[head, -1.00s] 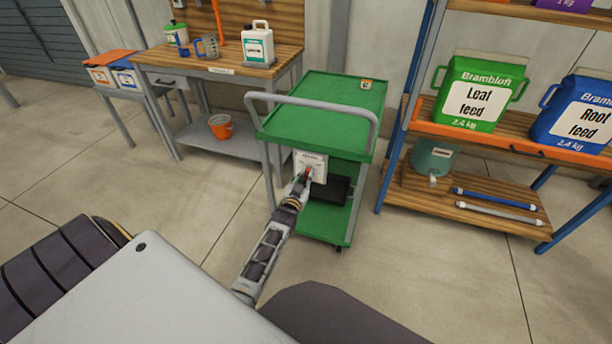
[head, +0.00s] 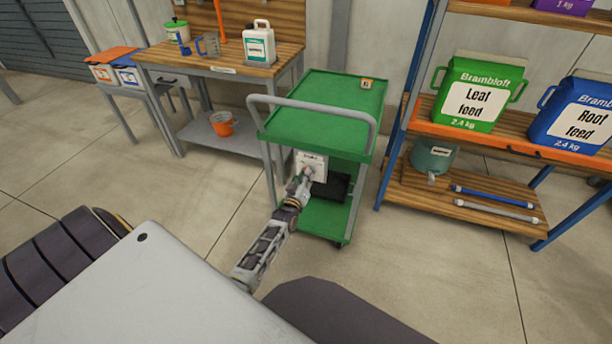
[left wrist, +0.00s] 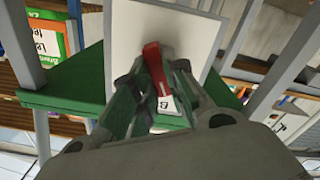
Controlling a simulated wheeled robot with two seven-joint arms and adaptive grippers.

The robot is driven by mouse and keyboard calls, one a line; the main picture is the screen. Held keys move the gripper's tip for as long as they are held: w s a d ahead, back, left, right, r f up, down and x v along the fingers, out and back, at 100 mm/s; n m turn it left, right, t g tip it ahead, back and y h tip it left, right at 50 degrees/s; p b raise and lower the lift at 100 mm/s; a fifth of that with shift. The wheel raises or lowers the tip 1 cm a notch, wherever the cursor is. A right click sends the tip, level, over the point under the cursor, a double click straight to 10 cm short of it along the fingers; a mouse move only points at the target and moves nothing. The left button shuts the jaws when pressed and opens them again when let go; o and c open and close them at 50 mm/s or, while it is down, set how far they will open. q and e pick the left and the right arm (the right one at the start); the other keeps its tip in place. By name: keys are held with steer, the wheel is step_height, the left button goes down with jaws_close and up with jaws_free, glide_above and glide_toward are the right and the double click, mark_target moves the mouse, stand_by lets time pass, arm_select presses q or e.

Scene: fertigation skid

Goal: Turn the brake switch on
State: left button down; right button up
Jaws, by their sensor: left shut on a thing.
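The brake switch is a white plate (head: 318,160) on the front of the green trolley (head: 325,108), under its top shelf. Its label is too small to read clearly in the head view. In the left wrist view the white plate (left wrist: 193,32) fills the top middle, and a red lever (left wrist: 152,58) stands out from it. My left gripper (head: 305,174) is at the plate. In the left wrist view its fingers (left wrist: 155,78) are shut on the red lever, one on each side. The fingers hide the lever in the head view. My right gripper is not in view.
The trolley's grey handle (head: 315,103) arches just above my left gripper. A dark box (head: 336,187) sits on the trolley beside the plate. A workbench (head: 225,62) stands to the left and a shelf rack (head: 495,140) to the right. The floor in front is clear.

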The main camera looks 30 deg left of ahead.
arm_select(q)
steer(key=shift+f+n, duration=0.1)
steer(key=shift+n, duration=1.6)
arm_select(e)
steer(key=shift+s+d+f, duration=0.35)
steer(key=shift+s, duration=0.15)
arm_select(q)
steer(key=c, duration=1.4)
jaws_free()
steer(key=shift+c, duration=0.2)
steer(key=shift+s, duration=0.2)
steer(key=v, duration=1.1)
steer(key=shift+s, duration=0.35)
steer(key=shift+d, duration=0.15)
steer(key=shift+d, duration=0.1)
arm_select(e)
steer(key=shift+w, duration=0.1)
